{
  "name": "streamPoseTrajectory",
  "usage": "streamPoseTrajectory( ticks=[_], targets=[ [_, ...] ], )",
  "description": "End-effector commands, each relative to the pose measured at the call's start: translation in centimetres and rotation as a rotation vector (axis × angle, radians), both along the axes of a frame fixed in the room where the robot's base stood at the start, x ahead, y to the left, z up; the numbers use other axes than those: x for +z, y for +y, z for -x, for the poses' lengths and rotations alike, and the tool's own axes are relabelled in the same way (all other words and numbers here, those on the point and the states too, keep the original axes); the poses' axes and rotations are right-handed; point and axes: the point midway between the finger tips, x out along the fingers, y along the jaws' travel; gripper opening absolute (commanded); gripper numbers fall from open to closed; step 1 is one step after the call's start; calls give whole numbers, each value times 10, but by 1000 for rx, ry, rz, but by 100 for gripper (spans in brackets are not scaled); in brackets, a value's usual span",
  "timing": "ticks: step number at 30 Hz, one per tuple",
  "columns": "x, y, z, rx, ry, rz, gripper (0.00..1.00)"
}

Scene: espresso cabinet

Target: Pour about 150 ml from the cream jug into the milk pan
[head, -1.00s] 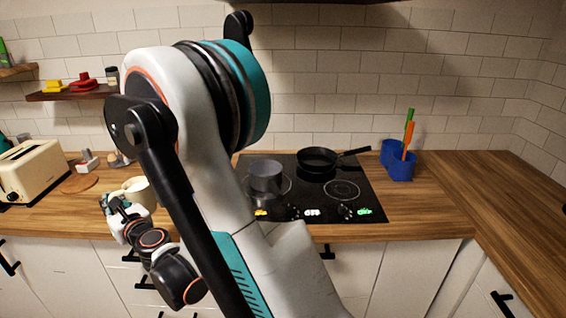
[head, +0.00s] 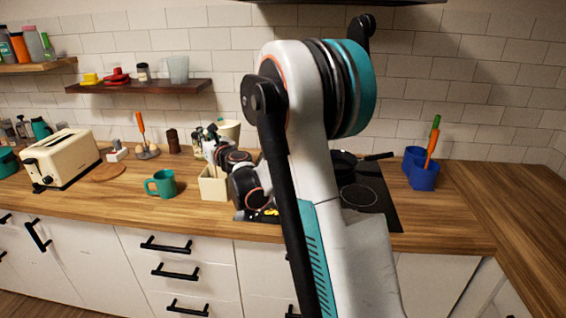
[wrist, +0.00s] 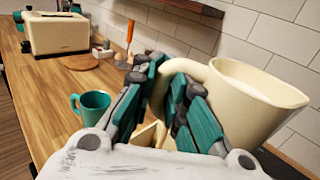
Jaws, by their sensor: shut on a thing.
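The cream jug (head: 229,130) is held up in the air in front of the tiled wall, roughly upright in the head view. My gripper (head: 211,142) is shut on its handle; in the wrist view my gripper (wrist: 165,88) has teal-padded fingers on both sides of the handle and the jug (wrist: 250,100) is at the right. I cannot make out the liquid inside.
My arm hides much of the black hob (head: 378,208). A frying pan (head: 343,163) shows partly behind it. A cream box (head: 213,188) stands below the gripper, with a teal mug (head: 162,184) to its left. A toaster (head: 62,158) and blue utensil holders (head: 423,177) stand farther out.

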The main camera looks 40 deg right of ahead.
Motion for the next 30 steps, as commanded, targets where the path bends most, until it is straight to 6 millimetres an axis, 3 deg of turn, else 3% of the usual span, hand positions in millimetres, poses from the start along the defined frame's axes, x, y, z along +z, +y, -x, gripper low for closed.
streamPoseTrajectory(
  ticks=[3, 10, 23, 26, 30],
  targets=[
    [13, -29, -5, -13, 0, 1, 0],
    [29, -63, -10, -25, 0, 1, 0],
    [33, -72, -11, -26, 0, 1, 0],
    [22, -72, -11, -29, -2, -8, 0],
    [-10, -75, -9, -31, -10, -37, 0]
  ],
)
